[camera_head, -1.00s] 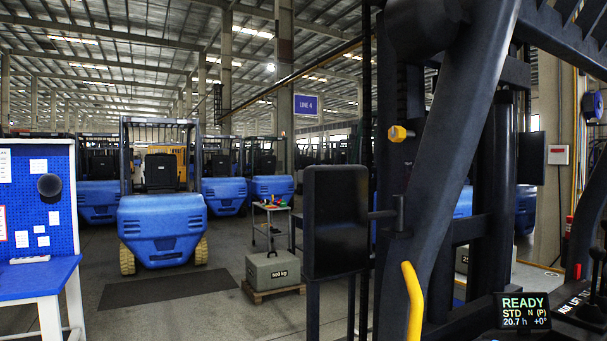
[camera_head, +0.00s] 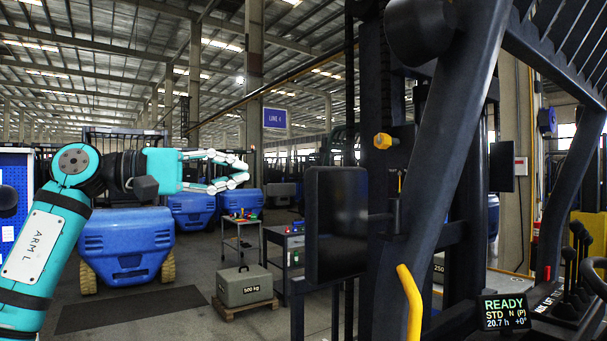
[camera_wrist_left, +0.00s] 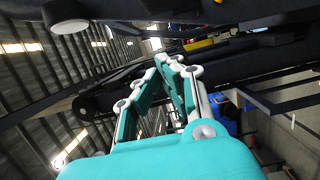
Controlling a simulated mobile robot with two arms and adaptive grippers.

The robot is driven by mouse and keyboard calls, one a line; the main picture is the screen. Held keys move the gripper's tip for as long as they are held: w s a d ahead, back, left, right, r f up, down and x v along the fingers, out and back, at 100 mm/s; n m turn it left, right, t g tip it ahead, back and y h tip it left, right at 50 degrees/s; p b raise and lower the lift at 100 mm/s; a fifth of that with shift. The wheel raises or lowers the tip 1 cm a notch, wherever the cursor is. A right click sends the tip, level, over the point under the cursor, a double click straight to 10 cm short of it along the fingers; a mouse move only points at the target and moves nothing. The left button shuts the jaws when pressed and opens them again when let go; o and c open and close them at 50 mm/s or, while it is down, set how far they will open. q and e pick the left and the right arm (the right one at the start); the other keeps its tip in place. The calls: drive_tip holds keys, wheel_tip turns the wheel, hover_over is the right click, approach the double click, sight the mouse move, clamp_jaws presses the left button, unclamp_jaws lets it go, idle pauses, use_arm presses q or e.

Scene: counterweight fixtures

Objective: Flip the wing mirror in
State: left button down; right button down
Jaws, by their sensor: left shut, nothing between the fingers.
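The wing mirror (camera_head: 336,224) is a dark, rounded rectangular panel on a short arm (camera_head: 380,222) fixed to the black forklift frame. It stands out to the left of the frame. My left gripper (camera_head: 247,172) is teal and white, comes in from the left and points right. Its fingers are shut and empty, in the picture left of the mirror and above its middle, with a clear gap. In the left wrist view the closed fingertips (camera_wrist_left: 172,62) point at dark bars. My right gripper is in neither view.
The slanted forklift pillar (camera_head: 440,180), with a yellow grab handle (camera_head: 410,302), stands right of the mirror. A 500 kg weight (camera_head: 245,286) on a pallet, a tool cart (camera_head: 239,243) and blue forklifts (camera_head: 126,246) stand behind on the left.

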sight(307, 173)
use_arm(q)
drive_tip(key=shift+w+d, duration=0.1)
drive_tip(key=d+p, duration=0.5)
drive_tip(key=d, duration=0.6)
drive_tip(key=shift+w+d+p, duration=0.15)
drive_tip(key=shift+p, duration=0.2)
drive_tip(key=shift+d, duration=0.15)
drive_tip(key=shift+w, duration=0.1)
